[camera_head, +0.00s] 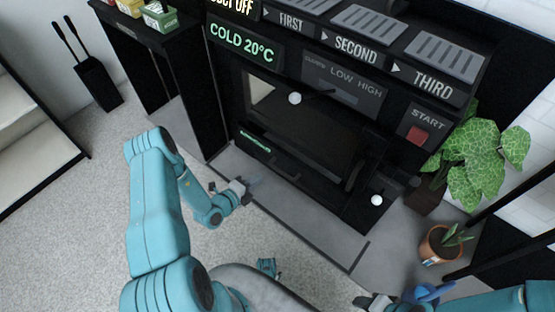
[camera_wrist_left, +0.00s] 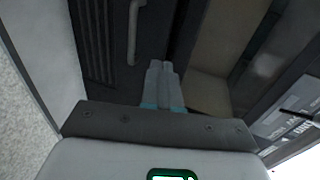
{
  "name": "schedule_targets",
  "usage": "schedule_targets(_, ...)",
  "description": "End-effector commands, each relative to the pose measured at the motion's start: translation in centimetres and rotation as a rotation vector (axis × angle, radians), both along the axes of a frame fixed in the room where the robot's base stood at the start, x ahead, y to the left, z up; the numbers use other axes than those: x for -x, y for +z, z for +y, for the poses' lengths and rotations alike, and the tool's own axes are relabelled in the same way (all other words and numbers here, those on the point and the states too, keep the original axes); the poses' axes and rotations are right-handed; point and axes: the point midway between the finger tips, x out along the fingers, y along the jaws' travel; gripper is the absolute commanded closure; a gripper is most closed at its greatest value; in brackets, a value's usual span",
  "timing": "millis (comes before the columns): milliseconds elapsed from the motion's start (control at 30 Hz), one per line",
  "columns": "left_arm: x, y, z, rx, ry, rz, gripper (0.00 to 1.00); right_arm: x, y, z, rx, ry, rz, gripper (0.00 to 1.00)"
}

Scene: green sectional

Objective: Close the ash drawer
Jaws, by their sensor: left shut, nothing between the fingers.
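The black stove (camera_head: 310,130) stands in the middle of the head view. The low dark front under its door, which looks like the ash drawer (camera_head: 310,185), runs along its base; how far it stands out, I cannot tell. My left gripper (camera_head: 252,182) is low in front of the stove's left part, near this front. In the left wrist view its fingers (camera_wrist_left: 162,80) are together and empty, pointing toward a dark slotted panel (camera_wrist_left: 97,35) with a pale bar (camera_wrist_left: 134,30). Contact cannot be judged. My right gripper (camera_head: 372,301) is partly visible at the bottom edge.
A leafy plant (camera_head: 475,155) and a small potted plant (camera_head: 440,243) stand right of the stove. White knobs (camera_head: 294,98) stick out from its front. A red START button (camera_head: 418,135) is above right. Fire tools (camera_head: 95,80) stand at left. Carpet (camera_head: 85,220) is clear at left.

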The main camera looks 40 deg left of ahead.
Motion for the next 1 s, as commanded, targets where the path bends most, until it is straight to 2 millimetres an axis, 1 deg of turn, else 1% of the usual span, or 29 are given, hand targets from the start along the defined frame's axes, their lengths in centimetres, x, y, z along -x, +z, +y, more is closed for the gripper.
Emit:
schedule_targets(67,-0.1,-0.2,0.3,-0.001,0.008,0.002,1.0,0.0,-0.1,0.0,0.0,0.0,0.0,0.51)
schedule_targets(167,-1.2,-0.8,0.2,-0.002,0.007,0.001,1.0,0.0,-0.7,0.0,0.0,-0.001,0.0,0.51)
schedule_targets(533,-8.6,-3.2,-0.3,-0.003,0.003,-0.001,1.0,0.0,-3.4,0.0,0.0,-0.001,0.0,0.51)
schedule_targets(700,-11.4,-3.2,-0.5,-0.003,0.002,-0.001,1.0,-0.2,-4.2,-0.2,0.002,-0.008,-0.003,0.51)
schedule_targets(833,-12.6,-3.1,-0.5,-0.002,0.004,0.0,1.0,-0.3,-4.5,-0.3,0.002,-0.012,-0.004,0.51)
schedule_targets(1000,-13.1,-3.0,-0.6,-0.001,0.004,0.002,1.0,-0.3,-4.5,-0.3,0.002,-0.014,-0.005,0.51)
